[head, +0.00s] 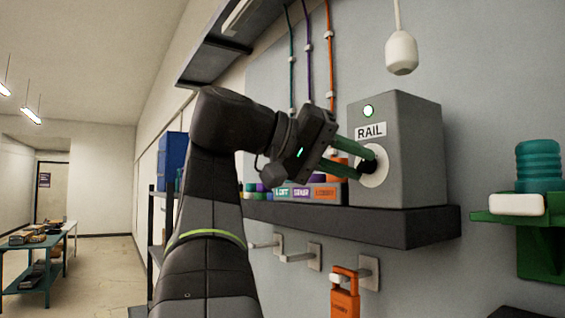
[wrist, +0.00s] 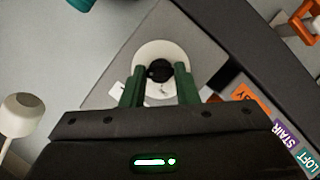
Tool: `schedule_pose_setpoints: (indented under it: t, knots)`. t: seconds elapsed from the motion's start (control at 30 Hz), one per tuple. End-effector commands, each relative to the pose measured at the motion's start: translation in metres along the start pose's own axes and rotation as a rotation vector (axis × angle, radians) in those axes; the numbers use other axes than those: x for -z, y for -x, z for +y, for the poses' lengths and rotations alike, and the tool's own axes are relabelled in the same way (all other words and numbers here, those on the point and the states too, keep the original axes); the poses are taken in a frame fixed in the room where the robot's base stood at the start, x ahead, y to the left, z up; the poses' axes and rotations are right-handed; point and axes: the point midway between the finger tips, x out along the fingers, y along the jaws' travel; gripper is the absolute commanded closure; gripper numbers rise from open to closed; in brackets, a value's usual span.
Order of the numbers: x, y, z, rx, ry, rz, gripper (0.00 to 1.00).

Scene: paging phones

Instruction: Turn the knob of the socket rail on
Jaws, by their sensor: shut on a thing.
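The socket rail's control box (head: 405,150) is a grey box labelled RAIL on a dark wall shelf. The black knob (head: 368,161) sits on a white round dial on the box's front face. In the wrist view the knob (wrist: 158,71) is between the two green fingers of my gripper (wrist: 159,78), against the white dial (wrist: 163,48). My gripper (head: 362,155) is shut on the knob. The fingers partly cover the dial, and the knob's pointer mark is hard to read.
An orange tag (head: 344,293) hangs on a hook below. A white pendant (head: 401,52) hangs at upper right. A green bracket (head: 535,235) holds a teal stack (head: 540,165) at right.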

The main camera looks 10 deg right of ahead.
Motion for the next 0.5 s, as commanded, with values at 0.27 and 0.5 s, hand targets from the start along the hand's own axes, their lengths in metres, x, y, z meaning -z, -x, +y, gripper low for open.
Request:
schedule_pose_setpoints:
  t: [0.27,0.5]
  knots:
    - [-0.0009,-0.0004,-0.0013,0.007,-0.009,-0.003,0.95]
    - [-0.0009,-0.0004,-0.0013,0.006,-0.009,-0.003,0.65]
